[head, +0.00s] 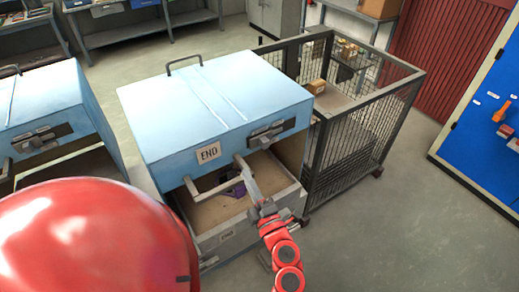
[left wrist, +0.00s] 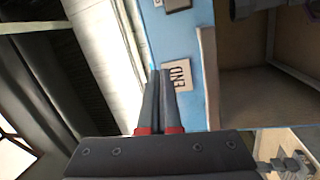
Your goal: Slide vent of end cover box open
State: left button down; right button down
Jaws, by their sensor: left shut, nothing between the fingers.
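The end cover box is the blue cover (head: 200,100) with the END label (head: 208,153) on its front. Its vent (head: 278,131), a dark strip with a small grey knob, sits right of the label. My left gripper (head: 241,160) is shut and empty in front of the cover, below and left of the vent and apart from it. In the left wrist view the shut fingers (left wrist: 162,75) overlap the label's near edge (left wrist: 177,76); I cannot tell whether they touch the cover. My right gripper is not in view.
Below the cover is an open tray (head: 203,214) with a purple item (head: 237,188) inside. A wire cage cart (head: 350,140) stands close on the right. Another blue cover (head: 40,105) is at left.

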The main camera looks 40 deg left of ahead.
pick_arm(q)
notch_tip(320, 180, down, 2)
jog(key=w+d+h, duration=0.2)
jog(key=h, duration=0.1)
jog(key=p, duration=0.5)
send_near(254, 139)
jog(key=shift+n+t, duration=0.3)
jog(key=a, duration=0.2)
jog(key=w+a, duration=0.1)
jog(key=a, duration=0.1)
jog(key=shift+w, duration=0.2)
jog(key=shift+w+d+f+p, duration=0.25)
jog(key=shift+w+d+p, duration=0.1)
jog(key=shift+w, duration=0.15)
jog(key=shift+a, duration=0.1)
